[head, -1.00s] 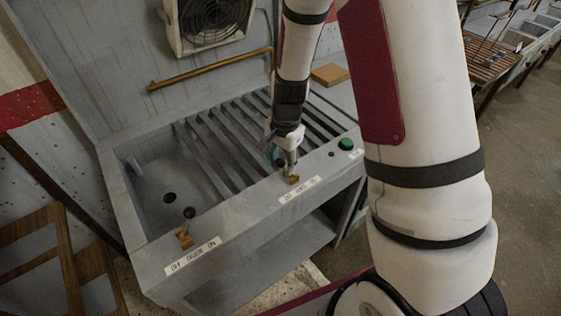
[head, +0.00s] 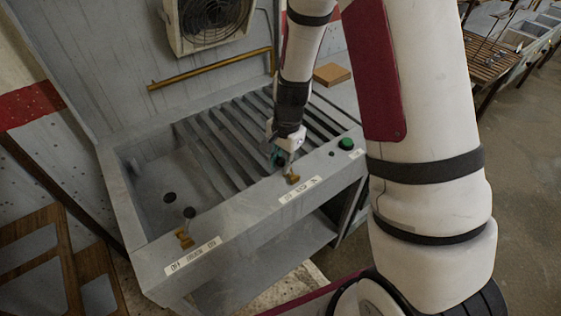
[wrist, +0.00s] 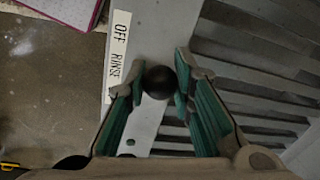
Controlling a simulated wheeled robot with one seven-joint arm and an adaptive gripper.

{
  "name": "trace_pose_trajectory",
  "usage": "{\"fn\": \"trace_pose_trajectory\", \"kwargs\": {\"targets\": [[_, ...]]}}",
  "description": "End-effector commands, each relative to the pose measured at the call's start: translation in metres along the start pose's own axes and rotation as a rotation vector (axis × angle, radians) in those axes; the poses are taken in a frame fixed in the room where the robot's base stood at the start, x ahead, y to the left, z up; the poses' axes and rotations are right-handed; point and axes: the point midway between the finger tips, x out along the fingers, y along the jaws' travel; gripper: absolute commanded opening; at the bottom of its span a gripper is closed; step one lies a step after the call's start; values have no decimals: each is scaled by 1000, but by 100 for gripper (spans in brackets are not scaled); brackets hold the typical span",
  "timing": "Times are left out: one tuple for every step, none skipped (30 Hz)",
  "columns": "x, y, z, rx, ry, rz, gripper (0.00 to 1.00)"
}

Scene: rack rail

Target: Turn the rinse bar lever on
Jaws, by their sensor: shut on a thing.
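The rinse bar lever has a small brass base (head: 292,179) on the front rail of the grey sink unit, behind a white label strip (head: 299,190). In the wrist view, its black ball knob (wrist: 158,82) sits between my two teal-padded fingertips. The label strip (wrist: 117,55) there reads "OFF RINSE"; its other end is hidden. My gripper (head: 287,163) reaches down over the lever and is shut on the knob; it also shows in the wrist view (wrist: 161,75). The head view hides the knob behind the fingers, so I cannot tell the lever's exact tilt.
A second lever with a black knob (head: 189,212) and brass base stands left on the same rail, behind its own label (head: 192,256). A green button (head: 346,144) is to the right. Slats and a basin lie behind the rail. A brass pipe (head: 210,68) runs along the back.

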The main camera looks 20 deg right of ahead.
Motion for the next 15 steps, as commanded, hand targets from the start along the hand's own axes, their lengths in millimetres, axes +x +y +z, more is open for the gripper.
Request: {"fn": "trace_pose_trajectory", "kwargs": {"targets": [[0,0,-2,4,-10,-4,0],[-1,0,-4,5,-17,-7,0],[-1,0,-5,6,-29,-11,0],[-1,0,-6,10,-39,-13,0],[-2,0,-7,10,-50,-16,0],[-2,0,-9,12,-66,-21,0],[-3,1,-10,14,-79,-24,0],[-3,1,-11,16,-94,-28,0],[-3,2,-14,17,-114,-33,0],[-4,2,-15,20,-130,-38,0],[-4,2,-16,22,-147,-42,0],[-5,3,-19,23,-170,-49,0],[-5,3,-20,25,-188,-54,0],[-6,4,-22,27,-206,-59,0],[-6,4,-25,29,-231,-66,0]]}}
